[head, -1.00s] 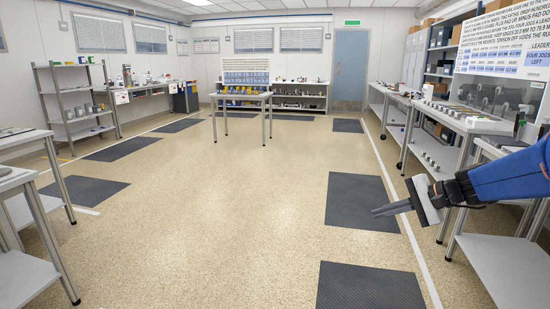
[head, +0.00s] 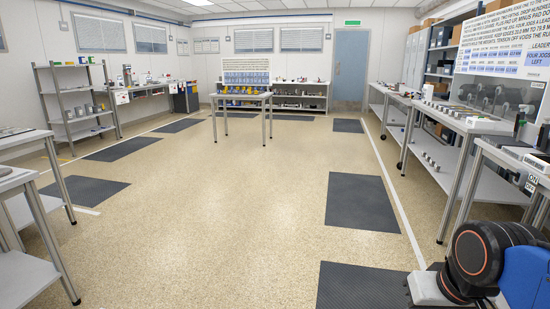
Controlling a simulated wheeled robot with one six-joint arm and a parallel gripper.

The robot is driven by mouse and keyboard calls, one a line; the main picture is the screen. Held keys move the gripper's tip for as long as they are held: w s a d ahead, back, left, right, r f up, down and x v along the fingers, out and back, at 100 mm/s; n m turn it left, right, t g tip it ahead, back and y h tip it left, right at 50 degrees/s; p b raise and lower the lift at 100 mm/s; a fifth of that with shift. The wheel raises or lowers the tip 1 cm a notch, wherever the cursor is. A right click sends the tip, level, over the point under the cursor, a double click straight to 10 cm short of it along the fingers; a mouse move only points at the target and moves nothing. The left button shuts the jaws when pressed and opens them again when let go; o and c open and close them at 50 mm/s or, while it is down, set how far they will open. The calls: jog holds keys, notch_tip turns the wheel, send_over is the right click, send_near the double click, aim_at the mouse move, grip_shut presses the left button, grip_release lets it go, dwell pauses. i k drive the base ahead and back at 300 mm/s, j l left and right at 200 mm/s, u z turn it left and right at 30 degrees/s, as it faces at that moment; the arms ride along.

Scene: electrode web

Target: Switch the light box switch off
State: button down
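A small box with ON and OFF labels (head: 532,182) is at the front edge of the near right bench (head: 487,147). It is likely the light box switch, but its lever and its setting are too small to make out. The folded part of my arm, with a large black round joint and an orange ring, fills the lower right corner below and in front of that bench. No gripper fingers show, so I cannot tell where my gripper is relative to the switch.
Dark mats (head: 360,203) lie along the right aisle. Another bench (head: 466,124) with small parts stands beyond the near right one. A table (head: 243,96) stands at the back and benches are at the left. The middle of the floor is clear.

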aim_at(510, 172)
jog(key=z, duration=1.4)
